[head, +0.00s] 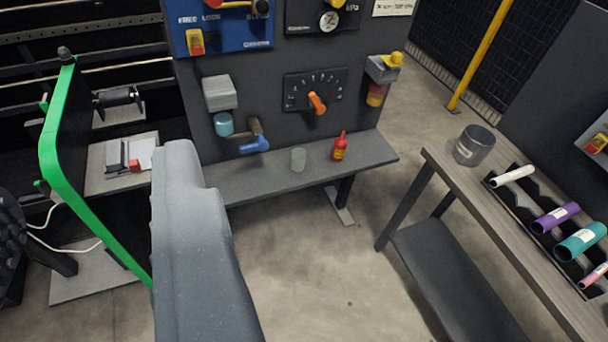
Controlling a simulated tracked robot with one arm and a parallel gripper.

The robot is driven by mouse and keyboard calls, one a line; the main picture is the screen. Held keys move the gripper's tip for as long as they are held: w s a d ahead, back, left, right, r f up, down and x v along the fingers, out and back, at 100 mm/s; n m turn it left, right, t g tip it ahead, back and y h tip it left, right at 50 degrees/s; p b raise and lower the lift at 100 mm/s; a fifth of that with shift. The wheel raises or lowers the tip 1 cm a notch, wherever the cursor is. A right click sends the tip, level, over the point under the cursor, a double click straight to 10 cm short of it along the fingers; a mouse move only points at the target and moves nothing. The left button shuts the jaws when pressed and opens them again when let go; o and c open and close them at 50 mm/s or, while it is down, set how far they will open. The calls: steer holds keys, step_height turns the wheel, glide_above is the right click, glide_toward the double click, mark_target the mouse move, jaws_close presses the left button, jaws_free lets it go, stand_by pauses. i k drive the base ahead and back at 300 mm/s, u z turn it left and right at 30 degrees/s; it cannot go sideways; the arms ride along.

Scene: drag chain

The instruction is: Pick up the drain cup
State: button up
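A small pale, translucent cup (298,159), which looks like the drain cup, stands upright on the grey shelf (362,155) at the foot of the dark panel. A red bottle (340,147) stands to its right. My gripper (180,160) is the large grey shape at lower centre left. It appears to the left of the cup and nearer the camera, apart from it. Its fingers cannot be told apart, so I cannot see whether it is open or shut. Nothing is seen held in it.
A blue-handled valve (255,145) juts from the panel left of the cup. An orange-handled dial (316,102) is above. A workbench (455,180) at right holds a metal can (474,145) and several coloured tubes. A green frame (62,150) stands left. Concrete floor (320,270) is open ahead.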

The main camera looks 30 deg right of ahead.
mark_target(299, 156)
steer(key=k, duration=1.05)
steer(key=z, duration=0.45)
steer(key=i, duration=0.7)
steer(key=z, duration=0.7)
steer(key=i, duration=1.85)
steer(key=u, duration=0.6)
